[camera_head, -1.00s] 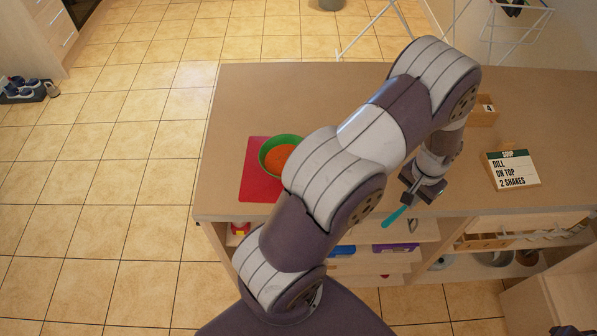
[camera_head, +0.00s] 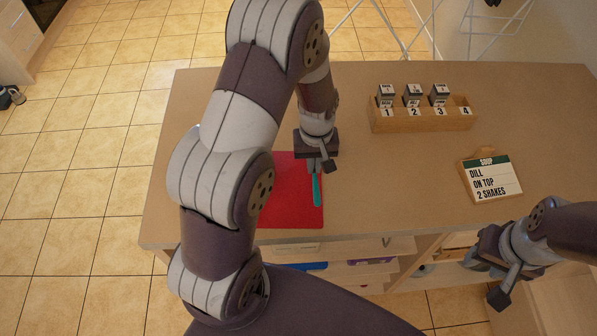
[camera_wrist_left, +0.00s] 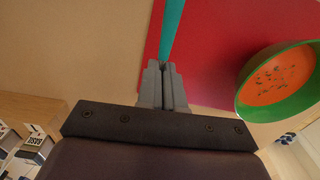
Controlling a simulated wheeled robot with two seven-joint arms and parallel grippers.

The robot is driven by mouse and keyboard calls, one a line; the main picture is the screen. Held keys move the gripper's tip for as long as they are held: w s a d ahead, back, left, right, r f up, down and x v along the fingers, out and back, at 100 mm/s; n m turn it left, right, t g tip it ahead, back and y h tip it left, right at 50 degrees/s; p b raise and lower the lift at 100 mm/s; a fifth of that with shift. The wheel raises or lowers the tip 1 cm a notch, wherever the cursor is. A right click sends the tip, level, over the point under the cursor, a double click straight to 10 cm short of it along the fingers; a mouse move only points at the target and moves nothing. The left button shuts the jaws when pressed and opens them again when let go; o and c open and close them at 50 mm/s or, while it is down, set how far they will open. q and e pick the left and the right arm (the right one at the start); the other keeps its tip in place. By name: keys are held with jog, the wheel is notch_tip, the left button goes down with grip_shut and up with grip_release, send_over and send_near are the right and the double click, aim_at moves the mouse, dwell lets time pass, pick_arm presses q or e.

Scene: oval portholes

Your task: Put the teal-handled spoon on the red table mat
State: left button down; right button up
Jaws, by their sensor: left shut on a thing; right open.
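The teal-handled spoon (camera_head: 316,190) is held in my left gripper (camera_head: 316,169), which is shut on it. Its teal handle also shows in the left wrist view (camera_wrist_left: 172,28), reaching away from the fingers (camera_wrist_left: 166,70). The handle is at the right edge of the red table mat (camera_head: 285,208); I cannot tell whether it touches the mat. The mat also shows in the left wrist view (camera_wrist_left: 225,45). The spoon's other end is hidden. My right gripper (camera_head: 487,280) is open and empty, off the table's front right.
A green bowl of orange soup (camera_wrist_left: 280,85) with dark flecks is beside the gripper; my left arm hides it in the head view. A wooden rack (camera_head: 425,120) holds tins in slots 1 to 3. The table (camera_head: 390,185) between is clear.

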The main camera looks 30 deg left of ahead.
aim_at(306, 182)
pick_arm(q)
jog(key=f, duration=0.2)
jog(key=a+f, duration=0.1)
jog(key=f, duration=0.1)
jog(key=f+p, duration=0.1)
jog(key=f, duration=0.1)
jog(key=shift+s+a, duration=0.35)
jog(key=shift+w+f, duration=0.1)
jog(key=shift+f, duration=0.05)
jog(key=c, duration=1.3)
grip_release()
jog(key=shift+r, duration=0.2)
